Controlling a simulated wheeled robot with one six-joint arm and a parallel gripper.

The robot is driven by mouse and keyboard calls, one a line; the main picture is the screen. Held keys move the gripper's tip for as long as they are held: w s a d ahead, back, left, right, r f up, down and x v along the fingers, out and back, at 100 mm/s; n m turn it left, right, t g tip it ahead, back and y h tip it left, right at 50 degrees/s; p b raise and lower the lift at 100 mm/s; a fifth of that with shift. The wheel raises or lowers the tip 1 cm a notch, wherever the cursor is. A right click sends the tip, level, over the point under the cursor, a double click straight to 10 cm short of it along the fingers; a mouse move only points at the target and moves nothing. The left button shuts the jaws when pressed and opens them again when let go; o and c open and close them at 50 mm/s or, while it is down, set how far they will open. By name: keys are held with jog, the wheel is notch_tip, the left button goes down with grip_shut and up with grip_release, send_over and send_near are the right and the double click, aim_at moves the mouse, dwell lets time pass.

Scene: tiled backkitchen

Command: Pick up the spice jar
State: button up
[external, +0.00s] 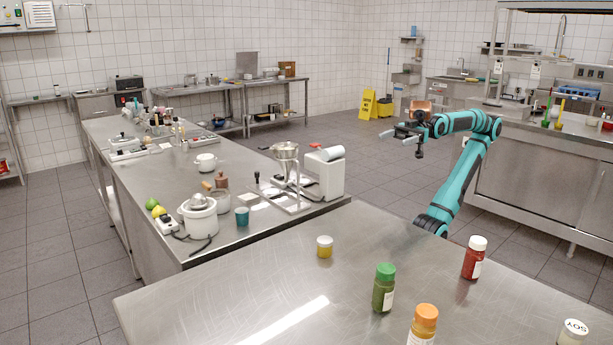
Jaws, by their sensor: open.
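Several jars stand upright on the steel table in front, and I cannot tell which one is meant as the spice jar. They are a green-capped jar (384,289) with green contents, an orange-capped jar (424,325) cut off at the bottom edge, a red jar (474,259) with a white cap, and a small yellow jar (324,247). A white-capped jar marked SOY (573,333) is at the lower right corner. My gripper (402,132) is open and empty, raised in the air beyond the table, well apart from all the jars.
The front steel table (230,310) has clear room on its left. A yellow floor sign (368,104) stands behind. Another counter (540,185) is at right.

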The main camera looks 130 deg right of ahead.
jog(key=shift+c, duration=1)
